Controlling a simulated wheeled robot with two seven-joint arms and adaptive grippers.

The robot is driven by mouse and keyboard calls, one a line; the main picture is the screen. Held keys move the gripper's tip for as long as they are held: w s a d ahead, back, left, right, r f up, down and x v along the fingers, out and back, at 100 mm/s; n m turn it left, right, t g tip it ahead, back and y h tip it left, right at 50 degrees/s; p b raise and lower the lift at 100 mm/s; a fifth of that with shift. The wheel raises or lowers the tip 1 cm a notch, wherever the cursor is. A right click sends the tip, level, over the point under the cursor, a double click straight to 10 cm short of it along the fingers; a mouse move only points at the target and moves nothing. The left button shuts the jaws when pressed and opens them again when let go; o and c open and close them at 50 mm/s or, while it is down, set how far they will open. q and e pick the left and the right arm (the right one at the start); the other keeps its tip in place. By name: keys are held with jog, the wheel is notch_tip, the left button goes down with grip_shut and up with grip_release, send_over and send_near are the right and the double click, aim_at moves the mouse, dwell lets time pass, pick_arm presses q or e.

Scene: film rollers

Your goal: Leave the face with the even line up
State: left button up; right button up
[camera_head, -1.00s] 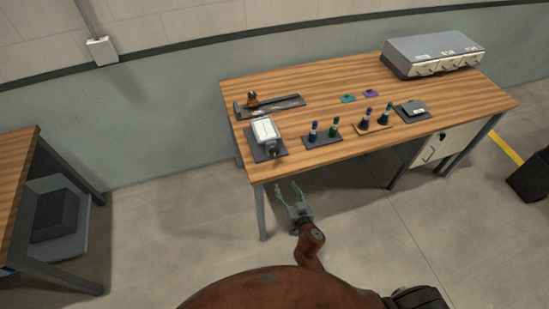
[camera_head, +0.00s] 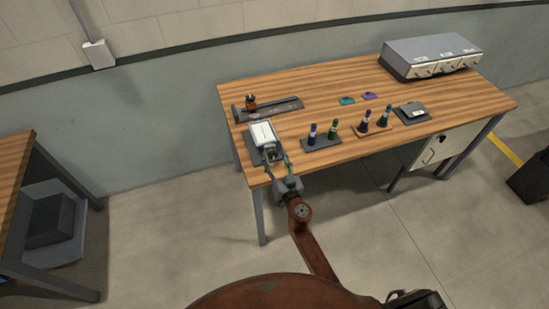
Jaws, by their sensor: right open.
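A block with a pale upper face (camera_head: 263,133) sits on a dark plate at the table's front left corner. Faint marks show on that face, too small to tell whether they form an even line. My right gripper (camera_head: 276,157) is open at the near end of this block, its fingers reaching over the table's front edge. The fingertips are close to the block's front end; I cannot tell whether they touch it. My left gripper is out of view.
A dark board with a brown-handled tool (camera_head: 251,101) lies behind the block. Several bottles stand on two small trays (camera_head: 322,143) to its right. A grey pad (camera_head: 412,113), teal and purple pieces and a grey drawer unit (camera_head: 430,54) are further right.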

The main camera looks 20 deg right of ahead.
jog(key=shift+c, duration=0.7)
jog(key=c, duration=1)
